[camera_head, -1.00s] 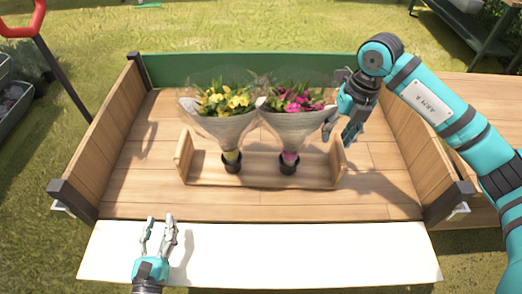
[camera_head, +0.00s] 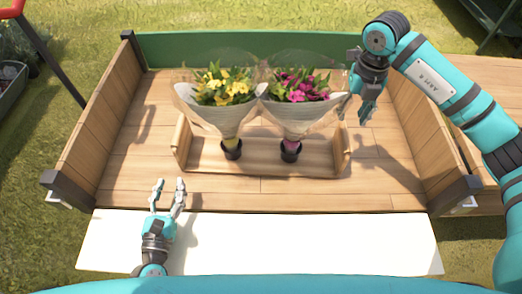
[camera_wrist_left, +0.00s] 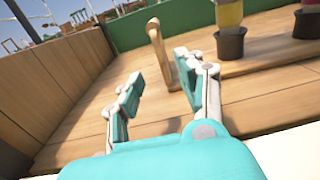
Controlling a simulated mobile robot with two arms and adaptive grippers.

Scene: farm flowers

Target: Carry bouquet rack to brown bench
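The bouquet rack (camera_head: 258,158) is a low wooden tray with raised end boards, standing in a wooden cart bed. It holds a yellow bouquet (camera_head: 222,95) and a pink bouquet (camera_head: 298,95), both wrapped and upright in black pots. My left gripper (camera_head: 168,190) is open and empty, in front of the rack's left end and apart from it. In the left wrist view, the rack's left end board (camera_wrist_left: 160,58) shows beyond the open fingers (camera_wrist_left: 158,85). My right gripper (camera_head: 355,108) hangs fingers-down beside the rack's right end; its fingers look apart, with nothing between them.
The cart bed has wooden side walls (camera_head: 85,140) and a green back panel (camera_head: 250,47). A white board (camera_head: 300,243) lies along the front. A wooden surface (camera_head: 480,90) adjoins the right side. A red-handled tool (camera_head: 45,55) stands at the left, on grass.

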